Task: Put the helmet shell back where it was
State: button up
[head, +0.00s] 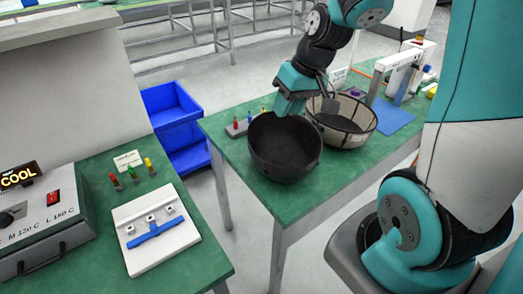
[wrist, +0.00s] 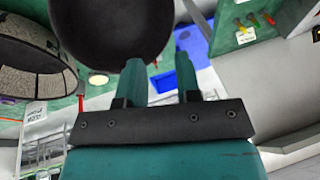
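The dark, bowl-shaped helmet shell (head: 285,150) sits hollow side up on the right green table, near its front left edge. In the wrist view the shell (wrist: 108,28) fills the top centre. My gripper (head: 284,108) is at the shell's far rim in the head view. In the wrist view its two fingers (wrist: 160,72) stand apart with a visible gap. The left finger overlaps the shell's lower edge; the right finger is just outside its right edge. I see nothing pinched between them; whether either finger touches the shell is unclear.
A mesh-sided bowl (head: 357,122) stands close right of the shell. A small peg holder (head: 238,129) is at its left. The left bench holds a white fixture (head: 152,228) with a blue bar and a control box (head: 45,228). Blue bins (head: 178,125) stand on the floor between.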

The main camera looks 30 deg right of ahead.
jog(key=s+a+r+n+g, duration=0.1)
jog(key=s+a+r+n, duration=0.2)
jog(key=s+a, duration=0.5)
jog(key=s+a+r+n+g+y, duration=0.1)
jog(key=s+a+r+n, duration=0.3)
jog(key=s+a, duration=0.4)
jog(key=a, duration=0.3)
jog(key=shift+s+g+y, duration=0.25)
jog(key=shift+g+y, duration=0.05)
jog(key=shift+g, duration=0.1)
